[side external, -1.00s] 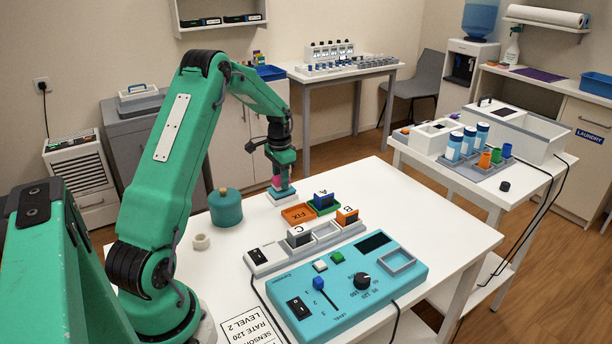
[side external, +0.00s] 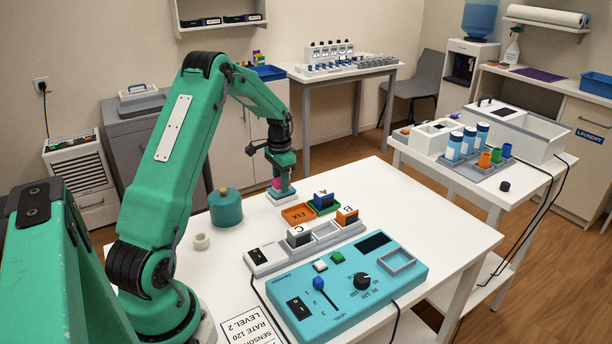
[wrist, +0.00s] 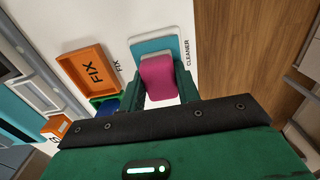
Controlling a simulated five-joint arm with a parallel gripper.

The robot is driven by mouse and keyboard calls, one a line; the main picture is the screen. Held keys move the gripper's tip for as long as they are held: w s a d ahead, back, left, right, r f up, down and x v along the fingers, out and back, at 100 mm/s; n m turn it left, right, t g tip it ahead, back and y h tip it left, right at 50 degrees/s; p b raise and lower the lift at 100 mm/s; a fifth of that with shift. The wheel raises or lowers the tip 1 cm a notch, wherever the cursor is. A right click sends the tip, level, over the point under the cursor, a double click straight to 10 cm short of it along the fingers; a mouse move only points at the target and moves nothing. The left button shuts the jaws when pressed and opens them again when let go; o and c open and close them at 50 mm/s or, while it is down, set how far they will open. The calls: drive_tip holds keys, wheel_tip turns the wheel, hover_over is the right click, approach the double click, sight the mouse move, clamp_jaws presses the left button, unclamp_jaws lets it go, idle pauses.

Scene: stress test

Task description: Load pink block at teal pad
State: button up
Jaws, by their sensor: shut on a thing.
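The pink block (wrist: 158,80) is held between the two green fingers of my gripper (wrist: 162,88) in the wrist view. The teal pad (wrist: 150,44) lies on a white base beside the word CLEANER, partly hidden behind the block. In the side view my gripper (side external: 280,184) points down at the pad's white base (side external: 281,198) near the far table edge, with a bit of pink showing between the fingers. The block is right over or at the pad; I cannot tell whether they touch.
An orange FIX tray (wrist: 88,70) and a green tray (side external: 323,206) are close to the right in the side view. A teal canister (side external: 226,208) stands to the left, with a white ring (side external: 201,242) nearby. A teal control panel (side external: 340,285) fills the near table.

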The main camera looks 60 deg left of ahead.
drive_tip(key=shift+f, duration=0.4)
idle(0.9)
drive_tip(key=shift+r, duration=3.55)
drive_tip(key=d+r, duration=0.3)
drive_tip(key=d, duration=0.7)
drive_tip(key=s+d+r, duration=0.1)
drive_tip(key=d+r, duration=0.2)
drive_tip(key=d, duration=0.8)
drive_tip(key=d+r, duration=0.3)
drive_tip(key=d, duration=0.8)
drive_tip(key=shift+s+r, duration=0.25)
drive_tip(key=shift+s, duration=0.1)
